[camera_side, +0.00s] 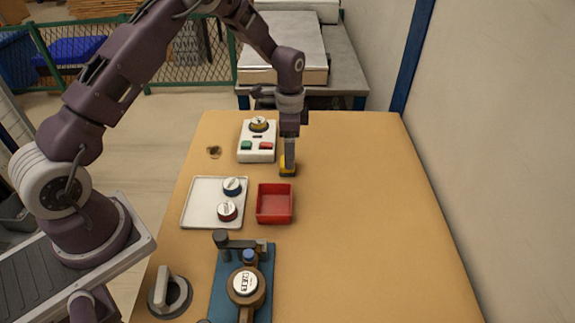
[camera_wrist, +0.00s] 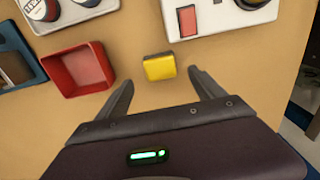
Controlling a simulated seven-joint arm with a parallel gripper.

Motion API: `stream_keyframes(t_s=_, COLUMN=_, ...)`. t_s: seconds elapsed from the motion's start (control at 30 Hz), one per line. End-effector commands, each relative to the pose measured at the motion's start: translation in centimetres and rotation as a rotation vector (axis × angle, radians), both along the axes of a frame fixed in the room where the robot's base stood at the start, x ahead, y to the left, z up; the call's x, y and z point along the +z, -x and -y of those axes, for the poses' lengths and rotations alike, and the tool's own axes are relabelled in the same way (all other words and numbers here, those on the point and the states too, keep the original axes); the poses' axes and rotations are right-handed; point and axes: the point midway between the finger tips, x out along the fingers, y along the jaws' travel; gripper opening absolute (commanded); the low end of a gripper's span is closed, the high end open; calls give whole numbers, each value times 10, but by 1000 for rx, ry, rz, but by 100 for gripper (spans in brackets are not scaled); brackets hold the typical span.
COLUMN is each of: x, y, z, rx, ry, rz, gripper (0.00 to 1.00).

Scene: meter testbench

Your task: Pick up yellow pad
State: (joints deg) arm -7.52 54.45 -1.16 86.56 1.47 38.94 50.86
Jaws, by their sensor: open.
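The yellow pad (camera_wrist: 159,67) is a small block with a rounded top, lying on the tan table. In the wrist view it sits just beyond my gripper (camera_wrist: 162,82), roughly between the lines of the two fingers. My fingers are apart and nothing is between them. In the side view my gripper (camera_side: 288,168) points down at the yellow pad (camera_side: 288,173), and the fingers partly cover it. The exact gap between fingertips and pad cannot be told.
A red open tray (camera_side: 275,219) stands close to the pad. A white box with buttons (camera_side: 258,157) is behind it. A white tray (camera_side: 195,218) holds two round meters. A blue fixture (camera_side: 228,290) with a meter is at the front. The table's right side is clear.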

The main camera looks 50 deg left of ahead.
Motion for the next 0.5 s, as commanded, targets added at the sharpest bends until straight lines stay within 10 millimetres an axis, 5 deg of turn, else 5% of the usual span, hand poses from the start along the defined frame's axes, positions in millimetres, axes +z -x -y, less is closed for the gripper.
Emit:
stream_keyframes(t_s=0.23, x=-45, y=3, z=-6, rx=2, ry=-1, rz=-4, gripper=78)
stream_keyframes(t_s=0.5, x=-52, y=2, z=-5, rx=3, ry=-1, rz=-1, gripper=78)
